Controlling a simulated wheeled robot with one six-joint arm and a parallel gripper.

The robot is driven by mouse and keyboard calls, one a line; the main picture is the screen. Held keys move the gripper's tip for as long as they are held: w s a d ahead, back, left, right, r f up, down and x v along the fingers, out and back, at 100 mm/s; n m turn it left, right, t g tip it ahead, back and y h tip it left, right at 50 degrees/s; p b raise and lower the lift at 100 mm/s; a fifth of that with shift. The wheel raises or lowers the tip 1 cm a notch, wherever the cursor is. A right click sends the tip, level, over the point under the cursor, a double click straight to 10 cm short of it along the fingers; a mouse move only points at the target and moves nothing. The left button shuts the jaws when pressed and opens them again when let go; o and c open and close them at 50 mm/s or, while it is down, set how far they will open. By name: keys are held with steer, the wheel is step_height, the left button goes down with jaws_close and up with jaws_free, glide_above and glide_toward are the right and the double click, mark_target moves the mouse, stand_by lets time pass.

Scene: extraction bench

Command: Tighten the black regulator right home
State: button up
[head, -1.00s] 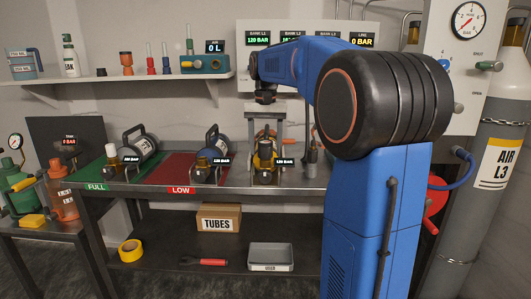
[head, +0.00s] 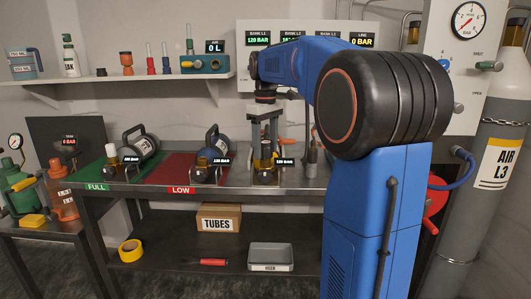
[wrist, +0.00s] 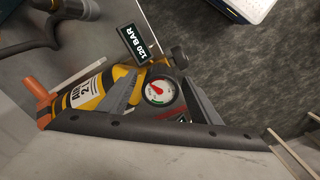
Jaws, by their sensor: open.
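A yellow bottle (wrist: 92,97) with a black band lies on the bench under my gripper. At its valve end is the black regulator with a round white gauge (wrist: 158,92); a dark round knob (wrist: 179,55) shows beside it. My gripper (wrist: 160,82) is open, with one finger on each side of the gauge; I cannot tell whether either finger touches the regulator. In the head view my gripper (head: 265,155) points down over the bottle and hides most of it. A tag beside the regulator reads 120 BAR. How far the regulator is screwed in cannot be seen.
A blue bottle (head: 210,145) lies on the red LOW mat (head: 175,168), left of my gripper. A grey bottle (head: 143,145) lies on the green FULL mat (head: 95,173). A grey stand with an orange handle is close behind my gripper. The lower shelf holds a TUBES box (head: 218,218).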

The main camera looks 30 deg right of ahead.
steer(key=n, duration=0.9)
steer(key=c, duration=1.2)
steer(key=m, duration=0.3)
steer(key=o, duration=1.2)
steer(key=shift+o, duration=0.2)
step_height(320, 180, up, 17)
steer(key=shift+r, duration=0.15)
